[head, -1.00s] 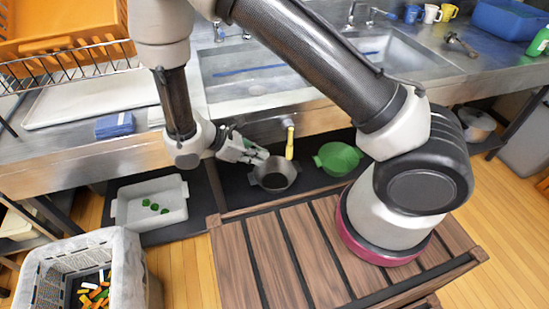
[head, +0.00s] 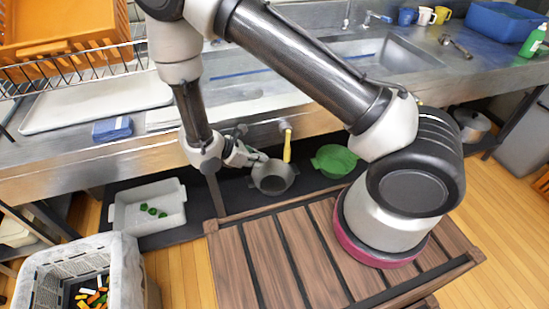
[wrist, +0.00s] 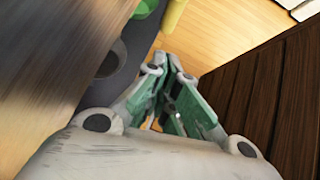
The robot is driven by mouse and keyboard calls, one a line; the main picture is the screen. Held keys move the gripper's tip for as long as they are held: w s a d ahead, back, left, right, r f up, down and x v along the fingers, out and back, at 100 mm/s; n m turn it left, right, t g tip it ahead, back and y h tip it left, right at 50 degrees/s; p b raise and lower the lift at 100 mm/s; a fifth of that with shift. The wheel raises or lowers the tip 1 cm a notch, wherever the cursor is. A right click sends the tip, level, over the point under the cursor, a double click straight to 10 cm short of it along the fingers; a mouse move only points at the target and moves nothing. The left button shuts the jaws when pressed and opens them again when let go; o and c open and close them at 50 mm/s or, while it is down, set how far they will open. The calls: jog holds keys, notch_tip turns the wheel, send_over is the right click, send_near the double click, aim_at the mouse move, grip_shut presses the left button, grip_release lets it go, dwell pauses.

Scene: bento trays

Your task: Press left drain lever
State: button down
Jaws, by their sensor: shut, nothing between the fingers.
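A yellow lever (head: 287,145) hangs from a round grey mount (head: 285,126) on the front face below the left sink basin. It points down; part of a yellow thing, seemingly this lever, shows at the top edge of the wrist view (wrist: 173,14). My gripper (head: 261,158) is just left of the lever, slightly lower, and apart from it in the picture. In the wrist view its green-padded fingers (wrist: 168,62) are together with nothing between them. My arm crosses in front of the sinks, so any second lever farther right is hidden.
A grey pot (head: 290,174) and green colander (head: 335,160) stand on the dark low shelf. A white tray (head: 125,219) with green pieces is left. A slatted wooden top (head: 238,265) and grey basket (head: 40,262) are nearer. The counter edge overhangs my gripper.

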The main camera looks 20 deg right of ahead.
jog(key=w+d+f, duration=0.1)
jog(key=d+f, duration=0.1)
jog(key=d, duration=0.4)
